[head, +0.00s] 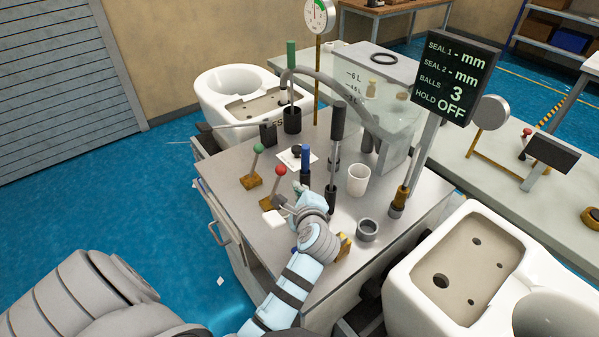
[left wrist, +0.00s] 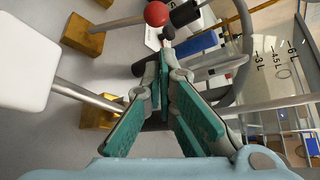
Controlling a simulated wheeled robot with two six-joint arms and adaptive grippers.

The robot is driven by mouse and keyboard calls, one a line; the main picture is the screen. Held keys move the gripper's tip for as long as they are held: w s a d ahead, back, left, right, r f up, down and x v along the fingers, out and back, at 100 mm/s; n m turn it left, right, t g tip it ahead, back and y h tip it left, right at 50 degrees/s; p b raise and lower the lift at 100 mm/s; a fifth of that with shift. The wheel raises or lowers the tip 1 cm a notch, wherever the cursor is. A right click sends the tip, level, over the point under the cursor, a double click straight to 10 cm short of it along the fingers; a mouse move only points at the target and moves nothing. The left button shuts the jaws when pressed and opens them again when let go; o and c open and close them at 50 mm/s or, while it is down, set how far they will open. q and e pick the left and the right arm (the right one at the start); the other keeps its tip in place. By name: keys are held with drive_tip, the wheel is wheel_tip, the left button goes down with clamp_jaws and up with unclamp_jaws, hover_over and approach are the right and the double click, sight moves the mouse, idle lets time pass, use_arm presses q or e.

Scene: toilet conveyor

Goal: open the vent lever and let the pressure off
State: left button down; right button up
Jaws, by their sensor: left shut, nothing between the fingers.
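A lever with a red ball knob (head: 280,170) stands tilted on a brass base on the grey bench. A lever with a green ball knob (head: 258,148) stands behind it. The frames do not label which one is the vent lever. My left gripper (head: 280,201) is shut and empty, low over the bench close to the red lever. In the left wrist view, my closed fingers (left wrist: 164,62) lie below the red knob (left wrist: 156,13); I cannot tell whether they touch anything. A round pressure gauge (head: 319,15) stands on a post at the back. My right gripper is out of view.
A tall black-handled lever (head: 337,122), a blue-handled tool (head: 305,158), a white cup (head: 357,180) and a grey ring (head: 367,229) crowd the bench. A display (head: 455,78) reads HOLD OFF. White toilet bodies (head: 235,85) flank the bench.

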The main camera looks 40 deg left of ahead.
sight(277, 183)
use_arm(q)
drive_tip(key=shift+s+d+m, duration=0.3)
drive_tip(key=shift+s+d, duration=0.1)
drive_tip(key=shift+s+a+f, duration=0.1)
drive_tip(key=shift+f, duration=0.1)
drive_tip(key=shift+a, duration=0.1)
drive_tip(key=b+x, duration=0.2)
drive_tip(key=x, duration=0.8)
drive_tip(key=shift+f, duration=0.15)
